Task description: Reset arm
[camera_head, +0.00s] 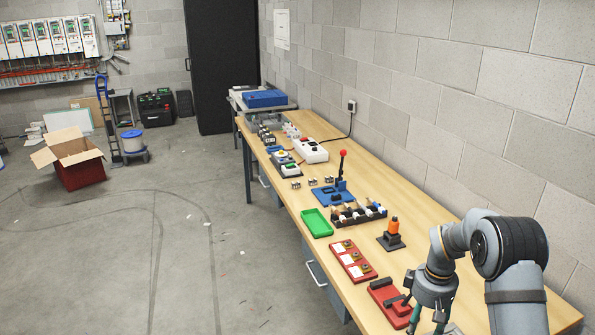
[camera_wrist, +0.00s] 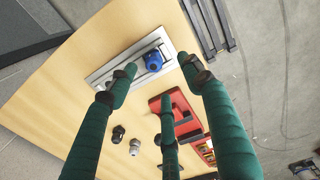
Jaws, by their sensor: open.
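My gripper (camera_head: 428,318) hangs over the near end of the long wooden bench, beside a red fixture (camera_head: 390,303) with a dark bar. Its lower part is cut off by the frame edge in the head view. In the wrist view my gripper (camera_wrist: 160,84) shows its green fingers spread apart with nothing held between them. Beyond the fingertips lies a pale metal plate (camera_wrist: 108,76) with a blue round part (camera_wrist: 153,61) on it. The red fixture (camera_wrist: 181,110) is partly hidden behind the fingers. My arm is bent at the right of the head view.
Along the bench (camera_head: 350,283) stand a red panel (camera_head: 352,261), an orange-topped post (camera_head: 392,232), a green tray (camera_head: 317,223), a black rack (camera_head: 358,215) and a blue base with a red-knobbed lever (camera_head: 342,170). A block wall borders the right. Open floor (camera_head: 130,260) lies left.

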